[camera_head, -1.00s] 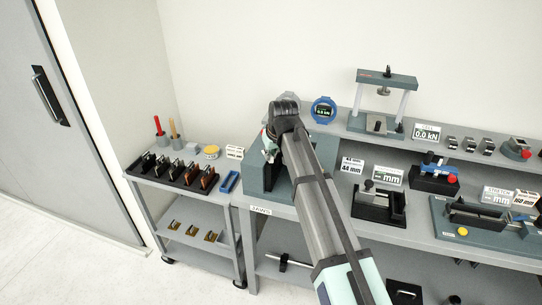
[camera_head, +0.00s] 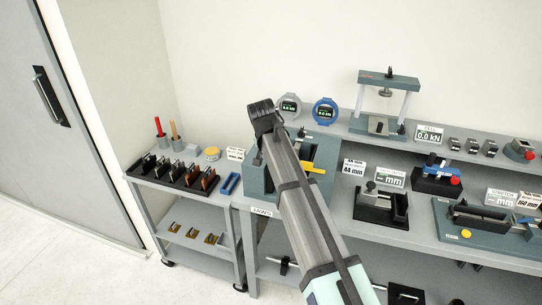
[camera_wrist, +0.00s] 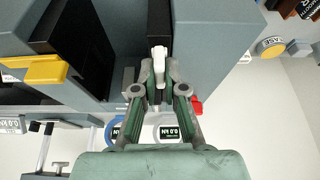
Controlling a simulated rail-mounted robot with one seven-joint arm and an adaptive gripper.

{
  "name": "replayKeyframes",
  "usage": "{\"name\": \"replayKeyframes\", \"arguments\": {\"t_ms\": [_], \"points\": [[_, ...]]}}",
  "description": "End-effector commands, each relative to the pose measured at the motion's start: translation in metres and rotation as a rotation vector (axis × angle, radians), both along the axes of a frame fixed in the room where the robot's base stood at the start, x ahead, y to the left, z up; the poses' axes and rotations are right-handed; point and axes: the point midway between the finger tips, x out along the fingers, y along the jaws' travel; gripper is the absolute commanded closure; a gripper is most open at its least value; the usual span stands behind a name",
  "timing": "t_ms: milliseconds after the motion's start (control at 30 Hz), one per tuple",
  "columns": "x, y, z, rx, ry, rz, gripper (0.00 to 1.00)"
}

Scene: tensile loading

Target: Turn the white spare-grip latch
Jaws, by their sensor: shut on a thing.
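The white latch (camera_wrist: 159,62) is a small upright white piece on a dark bar of the grey-blue fixture in the wrist view. My gripper (camera_wrist: 159,72) is closed around its lower part, with a fingertip on each side. The fixture (camera_wrist: 215,45) has two dark slots, and a yellow latch (camera_wrist: 35,72) lies across its other side. In the head view the fixture (camera_head: 322,150) stands on the bench with the yellow latch (camera_head: 312,167) showing. There my own arm hides the white latch and my gripper's fingers.
Two round gauges, one grey (camera_head: 289,105) and one blue (camera_head: 324,111), stand behind the fixture. A side cart to the left carries a black rack (camera_head: 172,172) of grips and a blue piece (camera_head: 230,183). A press (camera_head: 387,80) stands on the back shelf.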

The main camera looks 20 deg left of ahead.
Motion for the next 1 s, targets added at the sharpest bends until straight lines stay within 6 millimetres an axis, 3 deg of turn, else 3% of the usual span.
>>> {"name": "replayKeyframes", "arguments": {"t_ms": [500,533,567,600,1000], "points": [[-0.0005,-0.0001,-0.0005,-0.001,0.002,-0.020,1.00],[-0.0005,-0.0001,-0.0005,-0.001,0.002,-0.020,0.79],[-0.0005,-0.0001,-0.0005,-0.001,0.002,-0.020,0.69],[-0.0004,-0.0001,-0.0005,-0.001,0.002,-0.019,0.65],[-0.0024,0.0000,0.0052,0.000,0.001,-0.018,0.65]]}}
